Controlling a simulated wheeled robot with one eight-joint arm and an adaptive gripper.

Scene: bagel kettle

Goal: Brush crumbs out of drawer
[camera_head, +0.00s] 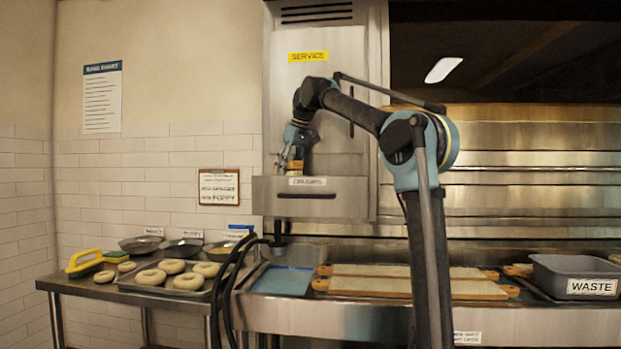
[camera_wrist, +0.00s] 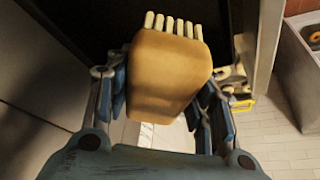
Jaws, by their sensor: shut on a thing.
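My gripper (camera_head: 292,160) is above the left end of the steel drawer (camera_head: 350,197), which has a white label and a dark handle slot and juts from the service cabinet. In the wrist view my gripper (camera_wrist: 165,105) is shut on a brush (camera_wrist: 165,75) with a tan block and a row of pale bristle tufts pointing away from my wrist. A dark surface lies behind the brush; I cannot tell whether the bristles touch anything. The drawer's inside and any crumbs are hidden in the head view.
A blue tray (camera_head: 283,280) lies on the counter below the drawer, beside long wooden boards (camera_head: 420,288). A grey waste bin (camera_head: 575,267) stands at right.

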